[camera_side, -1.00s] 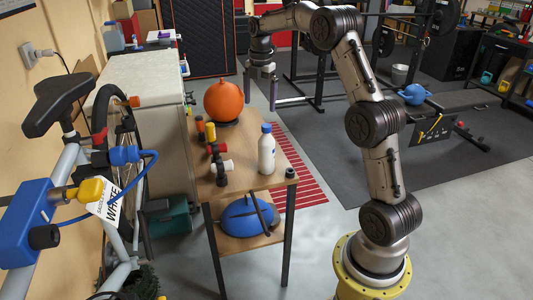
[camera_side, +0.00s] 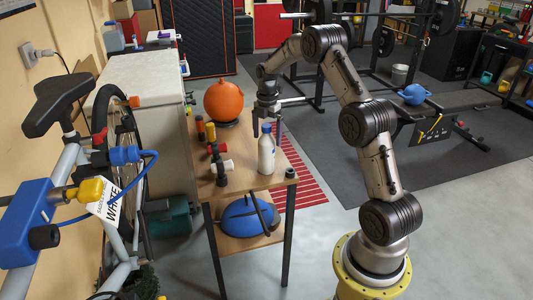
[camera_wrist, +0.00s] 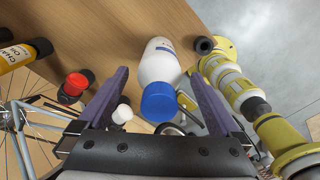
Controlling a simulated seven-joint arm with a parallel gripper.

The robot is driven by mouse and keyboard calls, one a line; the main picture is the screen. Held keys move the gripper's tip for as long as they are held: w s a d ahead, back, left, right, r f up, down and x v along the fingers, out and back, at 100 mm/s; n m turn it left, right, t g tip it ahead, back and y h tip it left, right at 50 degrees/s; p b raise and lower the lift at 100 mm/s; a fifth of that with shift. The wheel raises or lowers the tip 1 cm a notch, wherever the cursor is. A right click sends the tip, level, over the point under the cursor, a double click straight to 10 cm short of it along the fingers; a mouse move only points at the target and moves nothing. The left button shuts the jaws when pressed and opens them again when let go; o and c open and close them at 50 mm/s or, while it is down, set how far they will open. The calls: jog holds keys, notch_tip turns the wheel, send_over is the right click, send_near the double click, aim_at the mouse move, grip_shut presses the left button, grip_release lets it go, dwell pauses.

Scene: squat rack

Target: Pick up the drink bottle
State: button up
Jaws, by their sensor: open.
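The drink bottle (camera_side: 266,152) is white with a blue cap and stands upright on the small wooden table (camera_side: 262,183), towards its right side. In the wrist view the bottle (camera_wrist: 159,65) shows from above, its blue cap nearest the camera, between my two fingers. My gripper (camera_side: 267,134) is open, pointing down close to the bottle's top. In the wrist view my gripper (camera_wrist: 165,100) has a finger on each side of the bottle, with gaps left and right. I cannot tell how far the fingertips reach down beside it.
An orange ball (camera_side: 223,100) sits at the table's back. Red-and-black and white-knobbed items (camera_side: 220,165) stand left of the bottle. A small black ring (camera_side: 290,173) lies at the front right corner. A bike stands left.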

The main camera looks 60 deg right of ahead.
aim_at(267, 143)
jog(key=shift+a+f, duration=0.1)
jog(key=shift+f, duration=1.7)
jog(key=shift+r, duration=0.1)
grip_shut()
